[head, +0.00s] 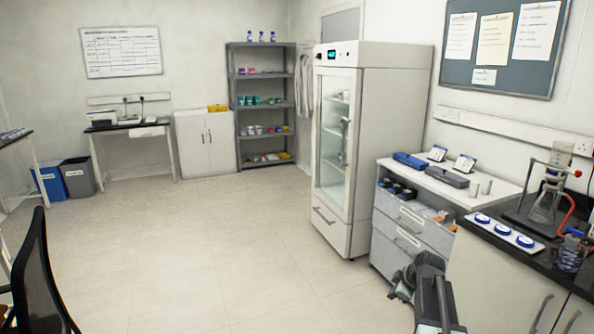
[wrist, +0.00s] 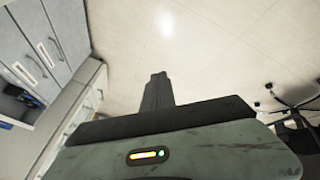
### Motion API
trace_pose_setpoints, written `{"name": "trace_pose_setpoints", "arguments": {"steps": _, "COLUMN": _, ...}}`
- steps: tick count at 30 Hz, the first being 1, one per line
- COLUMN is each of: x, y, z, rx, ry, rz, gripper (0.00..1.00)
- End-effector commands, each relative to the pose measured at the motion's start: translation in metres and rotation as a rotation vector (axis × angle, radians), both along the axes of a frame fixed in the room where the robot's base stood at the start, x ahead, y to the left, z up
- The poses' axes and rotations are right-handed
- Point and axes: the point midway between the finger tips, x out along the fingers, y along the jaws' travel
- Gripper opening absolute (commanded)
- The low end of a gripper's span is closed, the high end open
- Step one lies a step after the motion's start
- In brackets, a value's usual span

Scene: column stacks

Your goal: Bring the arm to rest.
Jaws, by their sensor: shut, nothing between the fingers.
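My gripper (wrist: 158,77) shows in the middle of the wrist view as a dark, narrow pair of fingers closed together. Nothing is held, and bare floor lies behind the fingers. In the head view my arm (head: 432,292) is folded at the bottom right, in front of the grey drawer unit (head: 398,236) and beside the lab bench. The fingertips are hard to make out in the head view.
A white glass-door fridge (head: 368,140) stands behind the drawers. The black-topped bench (head: 508,244) at right holds glassware and blue-lidded dishes. A black chair (head: 38,275) stands at lower left. The tiled floor (head: 200,240) between is clear.

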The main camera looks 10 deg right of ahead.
Motion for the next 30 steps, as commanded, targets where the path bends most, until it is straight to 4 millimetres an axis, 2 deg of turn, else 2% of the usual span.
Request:
{"name": "trace_pose_setpoints", "arguments": {"steps": 1, "x": -0.001, "y": 0.049, "z": -0.003, "rx": 0.012, "ry": 0.028, "rz": 0.032, "gripper": 0.00}}
{"name": "trace_pose_setpoints", "arguments": {"steps": 3, "x": -0.007, "y": 0.107, "z": -0.007, "rx": 0.030, "ry": 0.076, "rz": 0.050, "gripper": 0.00}}
{"name": "trace_pose_setpoints", "arguments": {"steps": 6, "x": -0.024, "y": 0.178, "z": -0.014, "rx": 0.052, "ry": 0.151, "rz": 0.044, "gripper": 0.00}}
{"name": "trace_pose_setpoints", "arguments": {"steps": 9, "x": -0.052, "y": 0.235, "z": -0.019, "rx": 0.067, "ry": 0.234, "rz": 0.001, "gripper": 0.00}}
{"name": "trace_pose_setpoints", "arguments": {"steps": 11, "x": -0.073, "y": 0.263, "z": -0.023, "rx": 0.072, "ry": 0.288, "rz": -0.052, "gripper": 0.00}}
{"name": "trace_pose_setpoints", "arguments": {"steps": 12, "x": -0.089, "y": 0.277, "z": -0.025, "rx": 0.074, "ry": 0.327, "rz": -0.104, "gripper": 0.00}}
{"name": "trace_pose_setpoints", "arguments": {"steps": 14, "x": -0.111, "y": 0.286, "z": -0.028, "rx": 0.077, "ry": 0.379, "rz": -0.207, "gripper": 0.00}}
{"name": "trace_pose_setpoints", "arguments": {"steps": 18, "x": -0.151, "y": 0.272, "z": -0.031, "rx": 0.090, "ry": 0.469, "rz": -0.507, "gripper": 0.00}}
{"name": "trace_pose_setpoints", "arguments": {"steps": 21, "x": -0.167, "y": 0.263, "z": -0.032, "rx": 0.102, "ry": 0.511, "rz": -0.721, "gripper": 0.00}}
{"name": "trace_pose_setpoints", "arguments": {"steps": 23, "x": -0.171, "y": 0.262, "z": -0.032, "rx": 0.122, "ry": 0.527, "rz": -0.847, "gripper": 0.00}}
{"name": "trace_pose_setpoints", "arguments": {"steps": 25, "x": -0.170, "y": 0.263, "z": -0.002, "rx": 0.134, "ry": 0.526, "rz": -0.885, "gripper": 0.00}}
{"name": "trace_pose_setpoints", "arguments": {"steps": 30, "x": -0.170, "y": 0.263, "z": 0.048, "rx": 0.135, "ry": 0.526, "rz": -0.881, "gripper": 0.00}}
